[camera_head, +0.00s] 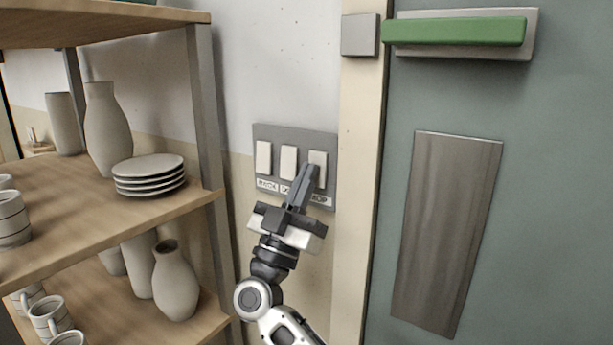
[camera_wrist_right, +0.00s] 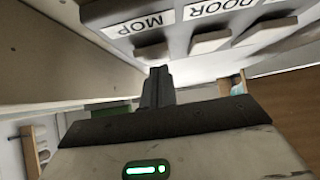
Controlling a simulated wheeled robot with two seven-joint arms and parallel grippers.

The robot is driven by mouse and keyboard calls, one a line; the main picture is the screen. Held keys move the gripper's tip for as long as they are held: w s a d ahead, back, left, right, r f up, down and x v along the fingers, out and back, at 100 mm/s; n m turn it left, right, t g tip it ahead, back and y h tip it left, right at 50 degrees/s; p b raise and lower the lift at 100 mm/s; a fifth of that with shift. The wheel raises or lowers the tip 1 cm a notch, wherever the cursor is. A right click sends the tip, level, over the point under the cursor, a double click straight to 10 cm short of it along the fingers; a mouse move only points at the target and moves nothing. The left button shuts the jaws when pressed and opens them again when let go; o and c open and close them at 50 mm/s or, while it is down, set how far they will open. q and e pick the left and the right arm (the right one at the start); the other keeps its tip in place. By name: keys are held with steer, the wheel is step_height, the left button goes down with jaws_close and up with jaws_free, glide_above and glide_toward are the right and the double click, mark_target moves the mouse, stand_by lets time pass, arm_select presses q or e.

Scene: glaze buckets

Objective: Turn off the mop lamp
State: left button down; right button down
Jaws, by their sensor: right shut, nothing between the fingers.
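A grey switch plate (camera_head: 263,134) with three white rocker switches is on the wall beside the door frame. The rightmost rocker (camera_head: 318,158) is above the MOP label, partly covered by my right gripper. In the right wrist view the MOP label (camera_wrist_right: 147,24) and its rocker (camera_wrist_right: 152,51) are near the top. My right gripper (camera_head: 309,169) is shut and empty, its fingertips at the lower part of the MOP rocker. In the wrist view the fingertips (camera_wrist_right: 158,72) are just by this rocker; I cannot tell if they touch it. No lamp shows. My left gripper is out of view.
The middle rocker (camera_head: 288,159) has a DOOR label, and the left rocker (camera_head: 264,157) is beside it. A wooden shelf (camera_head: 60,240) with vases, plates and cups stands on the left. A green door (camera_head: 545,200) with a green bar (camera_head: 455,32) is on the right.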

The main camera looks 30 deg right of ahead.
steer(key=b+v, duration=0.2)
steer(key=v, duration=0.9)
steer(key=shift+b, duration=0.35)
steer(key=shift+a+f+t, duration=0.1)
steer(key=shift+f+t, duration=0.1)
steer(key=shift+t, duration=0.1)
